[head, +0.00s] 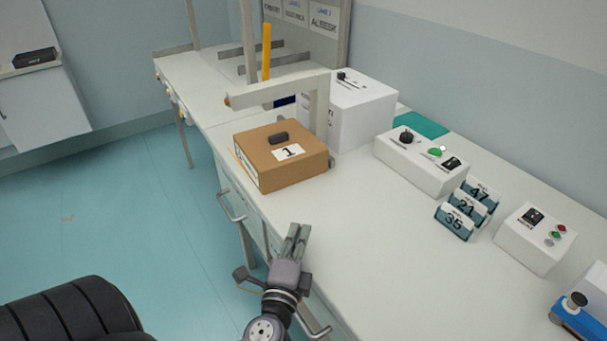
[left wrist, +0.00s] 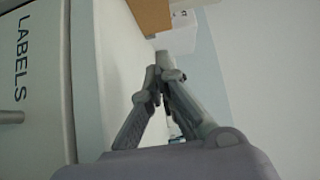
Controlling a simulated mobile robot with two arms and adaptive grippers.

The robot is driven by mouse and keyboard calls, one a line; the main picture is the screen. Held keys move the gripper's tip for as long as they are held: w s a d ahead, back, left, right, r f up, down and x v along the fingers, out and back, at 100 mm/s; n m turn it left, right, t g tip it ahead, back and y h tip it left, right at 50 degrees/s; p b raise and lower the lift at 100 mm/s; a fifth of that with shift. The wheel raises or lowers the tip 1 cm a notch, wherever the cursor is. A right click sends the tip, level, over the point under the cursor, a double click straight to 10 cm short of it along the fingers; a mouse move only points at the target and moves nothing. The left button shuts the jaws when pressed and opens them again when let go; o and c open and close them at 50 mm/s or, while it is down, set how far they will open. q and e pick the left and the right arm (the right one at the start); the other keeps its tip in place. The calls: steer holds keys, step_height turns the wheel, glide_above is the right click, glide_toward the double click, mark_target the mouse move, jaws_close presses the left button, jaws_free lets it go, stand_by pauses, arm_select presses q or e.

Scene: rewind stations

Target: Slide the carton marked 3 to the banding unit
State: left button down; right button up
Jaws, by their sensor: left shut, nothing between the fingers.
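A brown carton (head: 275,163) with a white label marked 1 and a dark handle on top sits on the white bench. No carton marked 3 shows. Behind the carton stand a grey-white arch (head: 318,108) and a large white unit (head: 362,112); I cannot read whether it is the banding unit. My left gripper (head: 298,232) is shut and empty over the bench's front edge, nearer than the carton and apart from it. In the left wrist view its closed fingers (left wrist: 160,74) point toward a brown carton (left wrist: 150,14) at the top. My right gripper is not in view.
The bench (head: 345,230) is clear right of my gripper. A control box (head: 420,165), number cards (head: 467,212), a button box (head: 535,238) and a blue device (head: 580,322) stand along its right side. Drawer handles (head: 231,207) stick out in front. A yellow post (head: 266,48) stands behind.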

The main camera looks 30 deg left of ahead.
mark_target(290, 173)
arm_select(q)
steer(key=p+x, duration=0.2)
steer(key=x, duration=1.3)
steer(key=shift+a+r+p, duration=0.1)
steer(key=shift+r+p, duration=0.1)
steer(key=shift+p, duration=0.15)
steer(key=w+a, duration=0.1)
steer(key=a, duration=0.2)
steer(key=shift+w+f+p, duration=0.1)
steer(key=shift+w+p, duration=0.25)
steer(key=shift+w, duration=0.05)
steer(key=shift+w+a, duration=0.1)
steer(key=shift+a, duration=0.3)
steer(key=a, duration=0.1)
steer(key=w+a+b, duration=0.1)
steer(key=a, duration=0.1)
steer(key=w+a, duration=0.1)
steer(key=a, duration=0.1)
steer(key=shift+w+a+f+b, duration=0.1)
steer(key=shift+f+b, duration=0.05)
steer(key=shift+b, duration=0.15)
steer(key=shift+w+a, duration=0.2)
steer(key=shift+a, duration=0.2)
steer(key=shift+d, duration=0.1)
